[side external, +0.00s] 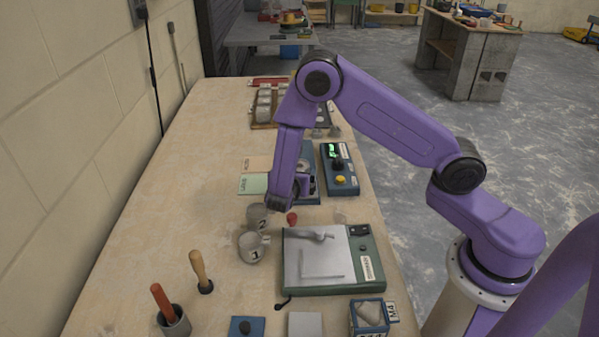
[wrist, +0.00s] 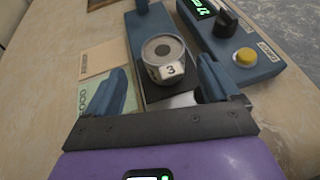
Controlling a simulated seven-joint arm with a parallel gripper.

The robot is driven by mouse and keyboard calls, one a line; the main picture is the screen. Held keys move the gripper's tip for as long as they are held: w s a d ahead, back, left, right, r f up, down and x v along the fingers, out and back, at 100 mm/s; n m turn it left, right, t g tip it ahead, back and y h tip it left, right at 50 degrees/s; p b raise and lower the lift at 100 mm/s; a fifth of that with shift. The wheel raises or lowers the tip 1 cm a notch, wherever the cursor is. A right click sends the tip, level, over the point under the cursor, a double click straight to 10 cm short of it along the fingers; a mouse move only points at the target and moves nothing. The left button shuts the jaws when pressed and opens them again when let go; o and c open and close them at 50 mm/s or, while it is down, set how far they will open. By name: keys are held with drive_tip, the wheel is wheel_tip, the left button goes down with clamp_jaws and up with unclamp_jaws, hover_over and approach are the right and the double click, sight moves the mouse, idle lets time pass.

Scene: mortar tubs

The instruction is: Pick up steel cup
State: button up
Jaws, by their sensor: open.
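A grey metal cup marked 3 (wrist: 163,55) stands on a blue device (wrist: 143,25) in the wrist view, ahead of and between the fingers. My gripper (wrist: 160,88) is open, with a finger on each side and nothing held. In the side view my gripper (side external: 287,200) points down over the bench near the blue device, mostly hiding the cup there. Two more grey metal cups with handles, one marked 1 (side external: 252,248) and one marked 2 (side external: 257,216), stand on the bench in front of it.
A control box with a yellow button (side external: 340,180) stands right of the blue device.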

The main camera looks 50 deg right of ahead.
sight(299, 168)
drive_tip(key=shift+s+x, duration=0.1)
drive_tip(key=shift+x, duration=1.45)
drive_tip(key=shift+s+x, duration=0.15)
drive_tip(key=shift+x, duration=1.35)
drive_tip(key=shift+d, duration=0.15)
drive_tip(key=c, duration=1.3)
drive_tip(key=shift+c, duration=0.4)
drive_tip(key=shift+r, duration=0.1)
